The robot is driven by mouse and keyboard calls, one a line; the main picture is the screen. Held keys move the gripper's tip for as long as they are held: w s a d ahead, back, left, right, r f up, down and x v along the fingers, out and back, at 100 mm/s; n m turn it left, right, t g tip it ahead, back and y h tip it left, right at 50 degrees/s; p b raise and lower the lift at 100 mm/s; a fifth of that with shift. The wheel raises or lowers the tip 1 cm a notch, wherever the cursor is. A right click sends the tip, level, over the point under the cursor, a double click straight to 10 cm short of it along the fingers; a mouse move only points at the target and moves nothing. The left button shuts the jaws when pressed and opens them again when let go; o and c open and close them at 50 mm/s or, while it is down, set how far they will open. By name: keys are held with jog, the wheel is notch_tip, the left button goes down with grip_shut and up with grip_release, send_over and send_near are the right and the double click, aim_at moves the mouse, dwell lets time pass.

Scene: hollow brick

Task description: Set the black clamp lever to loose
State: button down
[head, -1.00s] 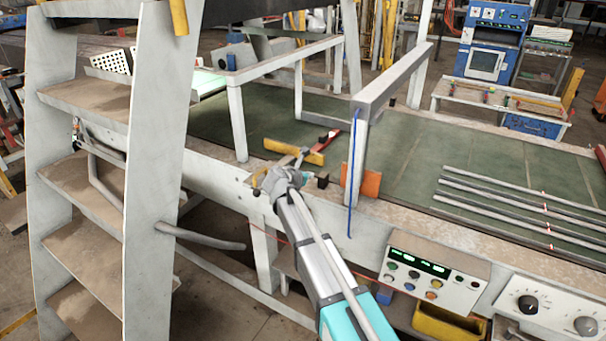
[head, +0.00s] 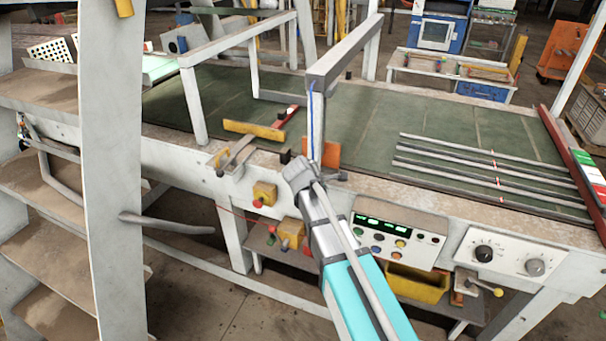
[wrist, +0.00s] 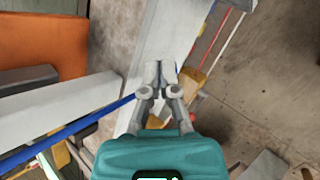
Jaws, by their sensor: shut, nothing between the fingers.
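The lever cannot be made out in the wrist view.
A white frame post with a blue cord (wrist: 75,128) and an orange plate (head: 320,153) stand close to my gripper. Yellow boxes (head: 264,192) hang below the edge. A button panel (head: 388,238) is to the right. Steel bars (head: 480,165) lie on the green bed.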

jog(key=s+d+f+m+g+y, duration=0.2)
jog(key=s+d+m, duration=0.4)
jog(key=s+m, duration=0.3)
jog(key=s+d+f+m+g+y, duration=0.2)
jog(key=s+d+m, duration=0.4)
jog(key=s, duration=0.6)
jog(key=m+g+y, duration=0.1)
jog(key=m+g, duration=0.1)
jog(key=shift+s+d+f+m, duration=0.3)
jog(key=shift+s+d+m, duration=0.05)
jog(key=shift+d+m, duration=0.05)
jog(key=shift+d, duration=0.15)
